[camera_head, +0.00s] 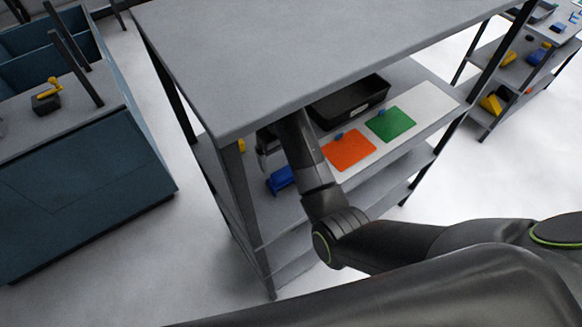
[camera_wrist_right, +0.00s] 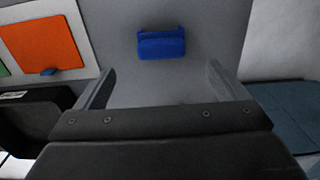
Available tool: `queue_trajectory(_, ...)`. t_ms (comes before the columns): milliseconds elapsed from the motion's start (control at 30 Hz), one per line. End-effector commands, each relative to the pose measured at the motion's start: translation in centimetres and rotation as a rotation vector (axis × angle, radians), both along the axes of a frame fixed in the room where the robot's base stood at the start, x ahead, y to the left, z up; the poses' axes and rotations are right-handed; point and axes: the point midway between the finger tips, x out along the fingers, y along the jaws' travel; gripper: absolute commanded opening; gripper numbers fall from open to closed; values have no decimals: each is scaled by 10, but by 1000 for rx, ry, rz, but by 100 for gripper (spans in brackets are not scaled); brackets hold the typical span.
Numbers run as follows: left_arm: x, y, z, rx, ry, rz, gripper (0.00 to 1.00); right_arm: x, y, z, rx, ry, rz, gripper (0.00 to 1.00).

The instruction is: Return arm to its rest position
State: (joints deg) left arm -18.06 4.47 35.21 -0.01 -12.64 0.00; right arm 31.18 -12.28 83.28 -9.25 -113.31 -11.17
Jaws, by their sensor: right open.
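My right arm reaches in from the right in the head view, under the top board of the grey shelf unit. My right gripper (camera_head: 266,141) is partly hidden there behind the arm and the top board. In the right wrist view its two fingers (camera_wrist_right: 160,84) are spread apart with nothing between them. A blue object (camera_wrist_right: 161,44) lies on the shelf beyond the fingertips, apart from them. It also shows in the head view (camera_head: 281,180), just below the gripper. My left gripper is not in view.
The grey top board (camera_head: 300,50) overhangs my right arm. A black bin (camera_head: 350,102), an orange sheet (camera_head: 349,150) and a green sheet (camera_head: 391,124) lie on the shelf to the right. A dark blue bench (camera_head: 90,190) stands left, with clear floor between.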

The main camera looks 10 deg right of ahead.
Motion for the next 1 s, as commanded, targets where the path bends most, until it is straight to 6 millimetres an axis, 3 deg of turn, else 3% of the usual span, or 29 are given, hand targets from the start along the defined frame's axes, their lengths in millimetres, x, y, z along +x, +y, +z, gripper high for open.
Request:
queue_trajectory(300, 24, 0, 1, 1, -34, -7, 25, 2, 2, 5, 1, 1, 1, 92)
queue_trajectory(667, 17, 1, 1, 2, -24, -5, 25, 1, 0, 3, 1, 0, -3, 92)
queue_trajectory(833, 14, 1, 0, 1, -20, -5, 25, -17, -26, -18, 10, -22, -64, 92)
queue_trajectory(1000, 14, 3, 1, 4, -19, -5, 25, -64, -77, -51, 13, -78, -181, 92)
